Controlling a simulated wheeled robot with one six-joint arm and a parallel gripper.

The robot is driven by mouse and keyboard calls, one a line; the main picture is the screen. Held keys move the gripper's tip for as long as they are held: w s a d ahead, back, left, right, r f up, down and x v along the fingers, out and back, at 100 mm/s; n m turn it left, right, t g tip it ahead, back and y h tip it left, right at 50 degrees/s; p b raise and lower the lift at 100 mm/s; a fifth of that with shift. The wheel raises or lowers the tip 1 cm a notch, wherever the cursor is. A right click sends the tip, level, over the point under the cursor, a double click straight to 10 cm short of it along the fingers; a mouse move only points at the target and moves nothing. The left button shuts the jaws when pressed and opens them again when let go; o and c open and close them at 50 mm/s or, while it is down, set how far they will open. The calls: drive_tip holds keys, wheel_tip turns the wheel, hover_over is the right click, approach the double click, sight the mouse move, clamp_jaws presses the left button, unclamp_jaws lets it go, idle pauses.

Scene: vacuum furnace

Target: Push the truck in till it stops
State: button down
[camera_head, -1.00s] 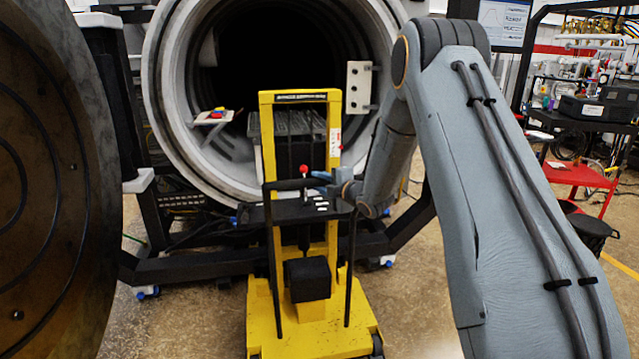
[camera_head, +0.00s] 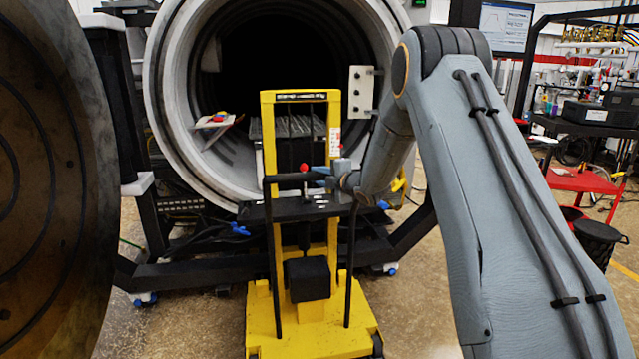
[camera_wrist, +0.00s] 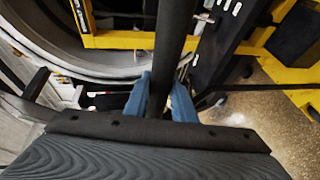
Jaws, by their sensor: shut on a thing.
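The yellow lift truck (camera_head: 333,240) stands upright in front of the round furnace opening (camera_head: 175,130). Its black push handle (camera_head: 285,179) runs across the near side of the mast. My gripper (camera_head: 326,177) is shut on the right part of this handle. In the wrist view the blue fingers of my gripper (camera_wrist: 160,100) sit either side of the dark handle bar (camera_wrist: 174,40). A dark ribbed load (camera_head: 290,127) shows behind the mast at the mouth of the chamber. The forks and any contact between truck and furnace are hidden behind the mast.
The large round furnace door (camera_head: 60,180) stands open at left. A black furnace support frame (camera_head: 190,270) crosses low on both sides of the truck. A small shelf with a red and blue item (camera_head: 217,119) sits at the opening's left. A red cart (camera_head: 580,178) stands at right.

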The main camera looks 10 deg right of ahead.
drive_tip(key=shift+w+r, duration=0.1)
drive_tip(key=shift+r, duration=0.15)
drive_tip(key=c, duration=1.5)
unclamp_jaws()
drive_tip(key=shift+w+f, duration=0.1)
drive_tip(key=b+v, duration=0.1)
drive_tip(key=v, duration=0.7)
drive_tip(key=shift+b, duration=0.4)
